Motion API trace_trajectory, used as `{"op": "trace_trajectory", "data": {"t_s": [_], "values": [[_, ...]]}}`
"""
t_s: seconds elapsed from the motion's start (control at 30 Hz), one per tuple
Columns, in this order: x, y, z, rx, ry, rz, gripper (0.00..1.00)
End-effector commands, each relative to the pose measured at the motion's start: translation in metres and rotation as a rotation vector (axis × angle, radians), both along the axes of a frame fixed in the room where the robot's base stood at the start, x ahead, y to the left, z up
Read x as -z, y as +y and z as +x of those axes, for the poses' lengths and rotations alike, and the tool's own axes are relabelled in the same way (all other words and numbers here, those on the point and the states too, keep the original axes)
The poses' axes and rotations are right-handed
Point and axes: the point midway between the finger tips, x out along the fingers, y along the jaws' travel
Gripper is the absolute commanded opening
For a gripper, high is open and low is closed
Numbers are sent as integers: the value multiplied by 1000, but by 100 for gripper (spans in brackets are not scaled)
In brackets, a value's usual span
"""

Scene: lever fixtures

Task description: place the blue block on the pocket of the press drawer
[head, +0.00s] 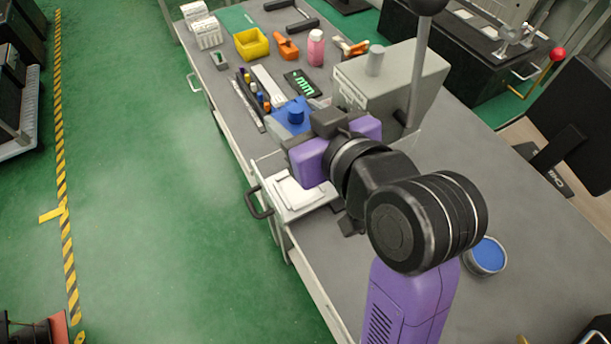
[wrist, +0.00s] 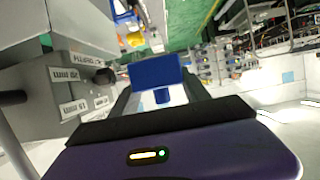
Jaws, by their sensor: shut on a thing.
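The blue block (head: 290,118) has a small round blue knob on it. It shows in the head view just beyond my gripper (head: 308,128), above the grey bench. In the wrist view the block (wrist: 154,70) sits between the two dark fingers of my gripper (wrist: 158,88), which is shut on it. The press (head: 365,90) is a grey box with a tall lever (head: 418,75), to the right of the block. The press drawer (head: 283,200) stands open at the bench's front edge, below my gripper, with a white inside. My gripper and arm hide part of it, and I cannot make out its pocket clearly.
A black handle (head: 258,203) sticks out at the drawer's front. A yellow bin (head: 251,44), orange tools (head: 286,48) and a pink bottle (head: 315,48) stand farther back on the bench. A round blue-topped tin (head: 487,256) is at the right. Green floor is clear at left.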

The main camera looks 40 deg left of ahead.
Motion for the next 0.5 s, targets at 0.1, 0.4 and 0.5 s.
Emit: {"op": "trace_trajectory", "data": {"t_s": [0.1, 0.4, 0.5], "values": [[33, 0, -1, 0, 7, -2, 1], [102, 0, -1, -1, 4, -1, 1], [117, 0, -1, 1, 2, 0, 1]]}}
